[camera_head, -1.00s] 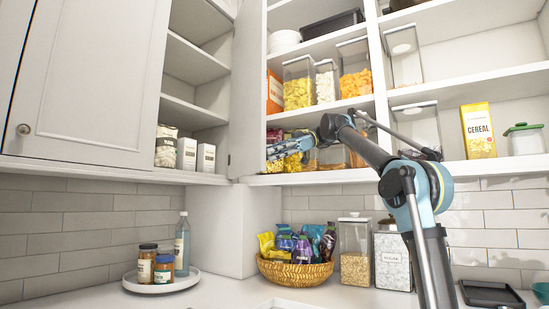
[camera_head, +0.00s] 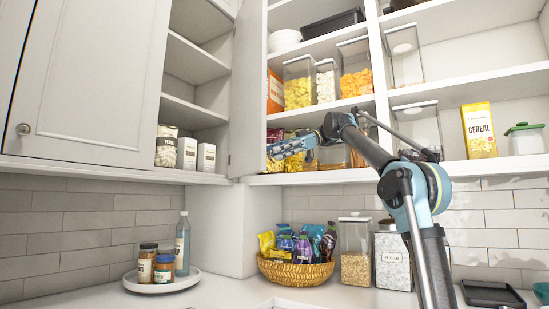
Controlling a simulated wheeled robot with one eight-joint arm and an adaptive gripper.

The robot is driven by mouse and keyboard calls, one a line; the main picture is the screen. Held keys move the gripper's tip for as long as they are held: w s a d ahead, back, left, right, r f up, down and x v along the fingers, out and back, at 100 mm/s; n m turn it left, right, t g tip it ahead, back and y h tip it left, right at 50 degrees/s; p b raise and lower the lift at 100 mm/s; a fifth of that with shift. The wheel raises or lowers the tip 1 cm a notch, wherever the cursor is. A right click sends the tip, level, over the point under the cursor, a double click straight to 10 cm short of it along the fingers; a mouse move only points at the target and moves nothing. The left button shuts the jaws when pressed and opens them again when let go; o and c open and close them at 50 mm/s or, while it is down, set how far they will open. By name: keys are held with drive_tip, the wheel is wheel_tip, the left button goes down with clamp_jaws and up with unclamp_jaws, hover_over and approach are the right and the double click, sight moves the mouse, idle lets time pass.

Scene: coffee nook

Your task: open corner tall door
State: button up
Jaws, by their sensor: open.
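The corner tall door (camera_head: 247,95) is a narrow pale panel between the left cabinet's shelves and the right shelves. It stands ajar, with the corner shelves (camera_head: 193,112) visible to its left. Whether the tips touch the door I cannot tell.
Another door (camera_head: 85,85) with a knob is shut at left. The right shelves hold clear containers (camera_head: 298,82) and a yellow cereal box (camera_head: 478,130). Below stand a snack basket (camera_head: 295,275), jars and a round tray (camera_head: 140,288) with bottles. The counter's middle front is clear.

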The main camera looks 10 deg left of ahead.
drive_tip(key=v, duration=0.6)
drive_tip(key=shift+w, duration=0.2)
drive_tip(key=shift+d, duration=0.1)
